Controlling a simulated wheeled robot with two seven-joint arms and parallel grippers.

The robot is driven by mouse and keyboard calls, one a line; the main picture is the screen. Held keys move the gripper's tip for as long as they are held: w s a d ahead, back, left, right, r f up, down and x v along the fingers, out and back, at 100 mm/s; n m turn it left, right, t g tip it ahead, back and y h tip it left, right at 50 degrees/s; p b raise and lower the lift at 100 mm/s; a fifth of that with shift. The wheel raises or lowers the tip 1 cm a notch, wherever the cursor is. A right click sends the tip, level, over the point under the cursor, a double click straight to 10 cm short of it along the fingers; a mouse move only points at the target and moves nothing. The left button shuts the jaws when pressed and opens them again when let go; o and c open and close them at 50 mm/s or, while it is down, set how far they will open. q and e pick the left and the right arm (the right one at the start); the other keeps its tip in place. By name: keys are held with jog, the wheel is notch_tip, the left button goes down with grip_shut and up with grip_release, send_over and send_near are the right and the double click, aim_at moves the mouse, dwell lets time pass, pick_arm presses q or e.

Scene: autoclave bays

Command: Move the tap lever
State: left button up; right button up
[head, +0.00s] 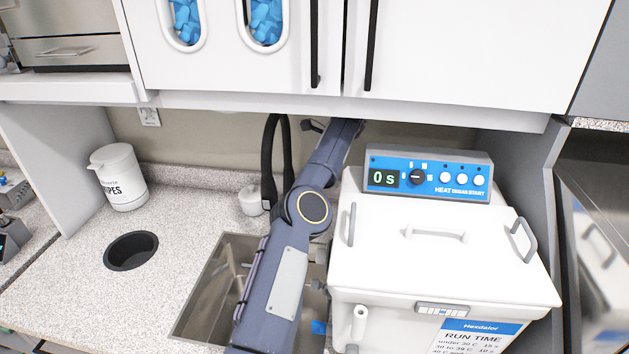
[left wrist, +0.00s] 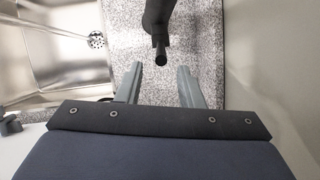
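The black tap (head: 267,165) stands at the back of the sink in the head view, its curved neck rising near the wall. My left arm crosses in front of its right side and hides its lower part. In the left wrist view, a dark lever (left wrist: 160,42) with a rounded end points down the picture toward my left gripper (left wrist: 160,80). The gripper is open, with its two grey fingers apart. The lever's end shows in line with the gap between the fingertips; I cannot tell if it touches them. In the head view the fingers are hidden. My right gripper is not in view.
A steel sink (head: 208,290) lies under my arm. A white lidded unit (head: 440,265) with a display reading "0 s" stands close on the right. White cabinets (head: 450,50) hang above. A wipes tub (head: 120,178) and a small white pot (head: 250,201) stand left.

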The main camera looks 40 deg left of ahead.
pick_arm(q)
jog(key=b+x, duration=0.1)
jog(key=x, duration=0.6)
jog(key=shift+a+f, duration=0.2)
jog(key=shift+f, duration=0.1)
jog(key=shift+c, duration=0.4)
grip_shut()
